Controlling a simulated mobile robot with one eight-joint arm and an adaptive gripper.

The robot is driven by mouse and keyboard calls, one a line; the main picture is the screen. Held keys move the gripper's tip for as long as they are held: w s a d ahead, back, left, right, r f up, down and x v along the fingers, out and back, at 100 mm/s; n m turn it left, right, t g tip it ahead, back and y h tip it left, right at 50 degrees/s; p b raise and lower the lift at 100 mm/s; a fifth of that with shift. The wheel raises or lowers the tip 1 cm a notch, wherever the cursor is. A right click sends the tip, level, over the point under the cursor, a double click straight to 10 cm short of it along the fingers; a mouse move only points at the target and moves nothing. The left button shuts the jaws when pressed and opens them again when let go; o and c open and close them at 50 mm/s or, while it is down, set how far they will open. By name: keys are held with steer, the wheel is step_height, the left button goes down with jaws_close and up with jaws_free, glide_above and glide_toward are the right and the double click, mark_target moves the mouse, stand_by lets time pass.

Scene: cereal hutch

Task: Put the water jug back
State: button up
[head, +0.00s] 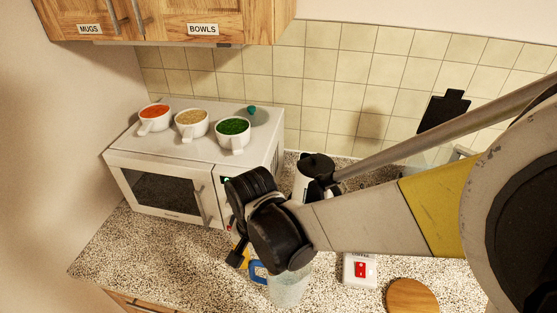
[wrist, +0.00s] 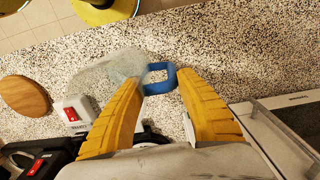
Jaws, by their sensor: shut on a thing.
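The water jug is clear with a blue handle. In the head view its body (head: 290,288) shows at the bottom, below my wrist, and its blue handle (head: 258,271) is partly covered by my arm. In the wrist view the clear body (wrist: 112,68) lies to the left of the blue handle (wrist: 160,66). My gripper (wrist: 160,82) has its yellow fingers on either side of the handle and is shut on it. I cannot tell whether the jug touches the counter.
A microwave (head: 150,185) stands at the left with three filled white cups (head: 192,123) on top. A white box with a red switch (head: 360,270) and a round wooden board (head: 411,297) are right of the jug. Cupboards (head: 160,18) hang above. Speckled counter (head: 110,245) is bare in front of the microwave.

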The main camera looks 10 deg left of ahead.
steer(key=shift+f, duration=0.35)
steer(key=shift+f, duration=0.2)
steer(key=o, duration=1.3)
steer(key=shift+o, duration=0.2)
steer(key=shift+r, duration=0.1)
